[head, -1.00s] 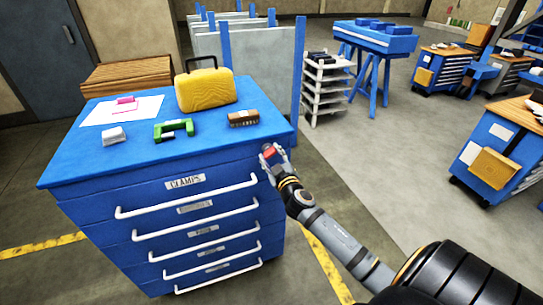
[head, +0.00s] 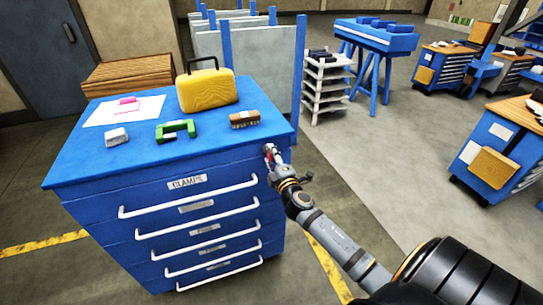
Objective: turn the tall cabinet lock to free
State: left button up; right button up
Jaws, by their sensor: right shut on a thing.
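The tall blue cabinet (head: 105,201) stands at the left centre, with several drawers with white bar handles and a top drawer labelled CLAMPS. My right gripper (head: 270,154) is at the cabinet's upper right front corner, beside the top drawer. It is shut on a small part there, which looks like the cabinet lock; a bit of red shows at the fingers. The fingers hide most of the lock, so its angle cannot be read. My left gripper is not in view.
On the cabinet top are a yellow case (head: 208,91), a green clamp (head: 176,131), a brown block (head: 245,119), a white block (head: 116,137) and a paper sheet (head: 100,113). A white rack (head: 325,88) stands behind.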

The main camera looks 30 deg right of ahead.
jog(key=shift+n, duration=0.6)
jog(key=o, duration=1.2)
jog(key=shift+c, duration=0.2)
jog(key=v, duration=1.2)
jog(key=shift+f, duration=0.1)
